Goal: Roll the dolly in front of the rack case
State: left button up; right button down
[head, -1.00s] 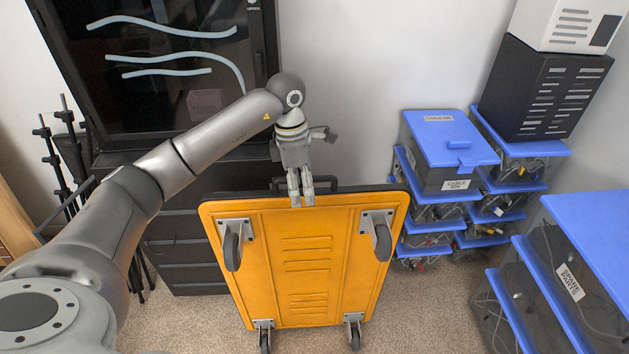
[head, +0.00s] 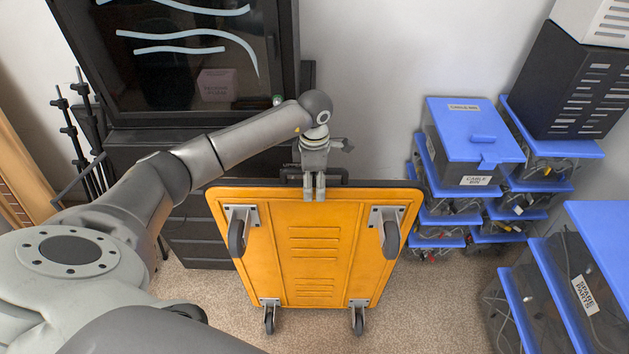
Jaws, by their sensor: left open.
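The dolly (head: 316,250) is a yellow platform with a dark edge, tipped up so its underside and its caster wheels face me. My left gripper (head: 314,194) is at the dolly's top edge, by its dark handle (head: 352,180). Its two fingers hang down in front of the yellow face; whether they touch it I cannot tell. The rack case (head: 190,60) is a tall black cabinet with a glass front at the upper left, behind my left arm. Its lower part is partly hidden by my arm and the dolly. My right gripper is out of view.
Stacked clear bins with blue lids (head: 470,140) stand right of the dolly. A black vented box (head: 580,85) sits on the bins in the corner. More bins (head: 590,270) stand at the lower right. Black stands (head: 85,125) lean at the left. Carpet (head: 430,300) is free right of the dolly.

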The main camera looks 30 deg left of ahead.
pick_arm(q)
jog(key=shift+f, duration=0.35)
jog(key=shift+c, duration=1.7)
jog(key=c, duration=0.5)
grip_shut()
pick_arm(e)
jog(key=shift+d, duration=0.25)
